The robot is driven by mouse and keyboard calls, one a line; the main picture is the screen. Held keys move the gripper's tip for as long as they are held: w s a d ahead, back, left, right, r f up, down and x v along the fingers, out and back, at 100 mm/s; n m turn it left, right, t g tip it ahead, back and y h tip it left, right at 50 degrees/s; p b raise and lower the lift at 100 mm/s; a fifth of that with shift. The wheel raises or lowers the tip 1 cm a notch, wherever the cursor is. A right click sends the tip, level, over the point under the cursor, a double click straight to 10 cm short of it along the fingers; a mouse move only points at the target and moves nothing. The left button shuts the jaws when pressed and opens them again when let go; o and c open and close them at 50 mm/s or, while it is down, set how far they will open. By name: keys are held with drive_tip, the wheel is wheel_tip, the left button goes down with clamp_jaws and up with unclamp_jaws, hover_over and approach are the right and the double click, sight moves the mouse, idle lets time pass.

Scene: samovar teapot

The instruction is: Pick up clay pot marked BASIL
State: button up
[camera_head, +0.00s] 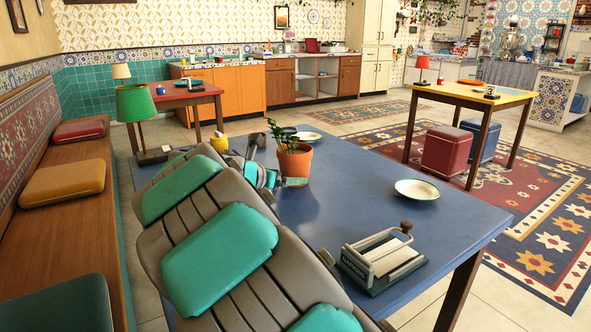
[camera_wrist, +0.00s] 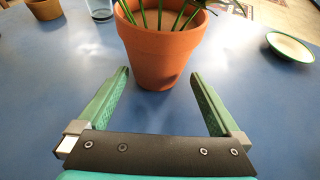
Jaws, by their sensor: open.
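A terracotta clay pot (camera_head: 294,164) with a green plant stands upright on the blue table (camera_head: 330,215) in the head view. The pot's lower part is near the fingertips, and nothing is held.
A white plate (camera_head: 417,190) and a metal device with a handle (camera_head: 382,262) sit on the table to the right. Another plate (camera_head: 307,136) lies behind the pot. A glass (camera_wrist: 101,10) is near the pot.

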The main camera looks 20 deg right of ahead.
sight(295, 174)
drive_tip(key=shift+w+d+f, duration=0.2)
drive_tip(key=shift+w+d, duration=0.25)
drive_tip(key=shift+w, duration=0.2)
drive_tip(key=x, duration=0.4)
drive_tip(key=shift+d+r, duration=0.1)
drive_tip(key=shift+d, duration=0.05)
drive_tip(key=c, duration=1.6)
